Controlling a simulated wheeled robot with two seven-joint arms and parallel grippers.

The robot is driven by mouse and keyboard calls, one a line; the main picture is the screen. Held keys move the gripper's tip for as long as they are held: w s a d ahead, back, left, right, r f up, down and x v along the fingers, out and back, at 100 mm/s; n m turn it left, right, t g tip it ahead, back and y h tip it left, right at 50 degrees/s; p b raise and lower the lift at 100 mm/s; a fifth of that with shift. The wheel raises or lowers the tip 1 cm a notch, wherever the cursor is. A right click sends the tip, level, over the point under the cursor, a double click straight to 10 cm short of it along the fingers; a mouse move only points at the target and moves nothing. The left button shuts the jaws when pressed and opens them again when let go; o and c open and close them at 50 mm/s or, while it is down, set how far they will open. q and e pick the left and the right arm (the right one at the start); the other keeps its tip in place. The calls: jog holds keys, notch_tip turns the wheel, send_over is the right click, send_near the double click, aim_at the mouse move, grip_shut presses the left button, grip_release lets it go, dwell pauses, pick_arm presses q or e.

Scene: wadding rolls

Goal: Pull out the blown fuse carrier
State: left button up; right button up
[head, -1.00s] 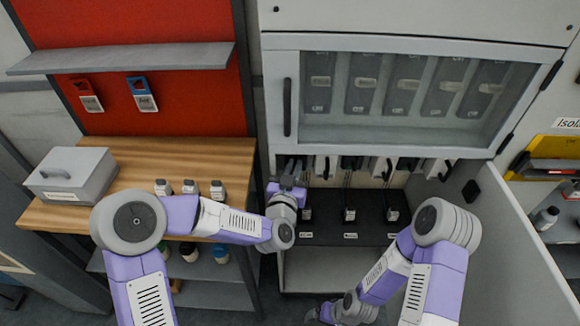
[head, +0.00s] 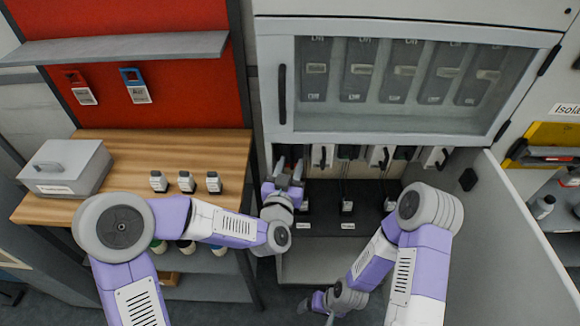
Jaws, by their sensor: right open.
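The open lower bay of the grey cabinet holds a row of fuse carriers under the glazed door. White carriers with dark handles show, one at the left (head: 322,156), one in the middle (head: 380,157) and one at the right (head: 434,157). I cannot tell which carrier is blown. My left gripper (head: 287,170) points into the bay at its left end, beside the left carrier. Its fingers look apart, and what lies directly behind them is hidden. My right gripper (head: 316,304) is low in front of the cabinet, open and away from the carriers.
A glazed door (head: 400,85) with several dark units behind it closes the upper bay. Small dark devices (head: 347,206) stand on the black shelf. An open door panel (head: 500,230) bounds the right.

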pick_arm(q)
jog(key=v, duration=0.7)
jog(key=shift+s, duration=0.25)
jog(key=shift+a, duration=0.1)
jog(key=s+a+f+n+g, duration=0.15)
jog(key=f+g, duration=0.25)
jog(key=f, duration=0.7)
jog(key=s+a+f+n+g, duration=0.1)
jog(key=s+a+f+g, duration=0.2)
jog(key=f, duration=0.8)
jog(key=s+a+f+n+g, duration=0.1)
jog(key=s+a+f+g, duration=0.2)
jog(key=s+f+g, duration=0.2)
jog(key=s+a+f+n+g+p, duration=0.1)
jog(key=s+a+f+n+g, duration=0.1)
jog(key=s+f+g, duration=0.3)
jog(key=s+a+f, duration=0.1)
jog(key=s+f, duration=0.2)
jog(key=s, duration=0.1)
jog(key=shift+s+a+f+y, duration=0.2)
jog(key=shift+a+f+y, duration=0.15)
jog(key=shift+f+y, duration=0.05)
